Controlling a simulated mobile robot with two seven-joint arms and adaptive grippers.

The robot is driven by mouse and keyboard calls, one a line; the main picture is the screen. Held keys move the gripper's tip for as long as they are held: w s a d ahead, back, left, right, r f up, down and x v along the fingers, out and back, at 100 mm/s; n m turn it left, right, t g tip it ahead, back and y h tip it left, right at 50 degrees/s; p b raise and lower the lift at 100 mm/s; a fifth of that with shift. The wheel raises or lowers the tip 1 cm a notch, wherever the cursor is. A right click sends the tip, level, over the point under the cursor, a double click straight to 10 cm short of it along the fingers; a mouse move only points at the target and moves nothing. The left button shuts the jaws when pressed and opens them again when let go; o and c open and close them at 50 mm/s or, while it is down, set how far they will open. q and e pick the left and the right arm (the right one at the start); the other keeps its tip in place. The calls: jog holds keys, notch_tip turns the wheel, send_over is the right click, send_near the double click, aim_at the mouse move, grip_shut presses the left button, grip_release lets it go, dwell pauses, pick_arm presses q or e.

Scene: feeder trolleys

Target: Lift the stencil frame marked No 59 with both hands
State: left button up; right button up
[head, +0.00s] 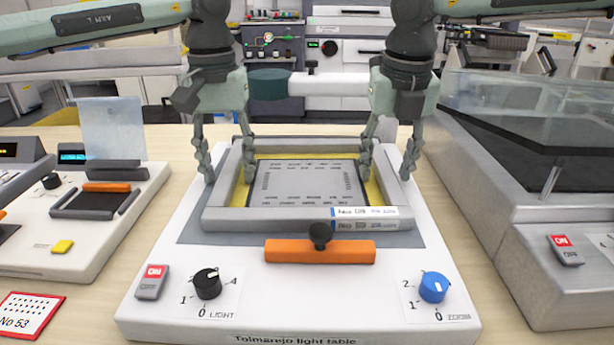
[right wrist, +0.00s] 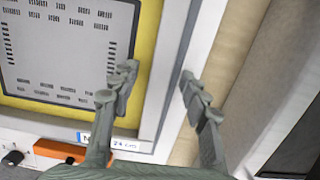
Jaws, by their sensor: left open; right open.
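My right gripper (head: 386,168) is open over the right rail. In the right wrist view, the pale rail (right wrist: 165,75) runs between the right gripper's fingers (right wrist: 158,88), with no clear contact.
An orange bar (head: 320,252) with a black knob stands in front of the frame. Light and zoom knobs (head: 433,287) sit on the table's front. A large metal unit (head: 535,225) with a glass cover stands close on the right. A red-edged No 53 card (head: 28,315) lies at the left.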

pick_arm(q)
grip_shut()
pick_arm(e)
grip_shut()
pick_arm(q)
jog(key=shift+r, duration=0.15)
pick_arm(e)
jog(key=shift+r, duration=0.15)
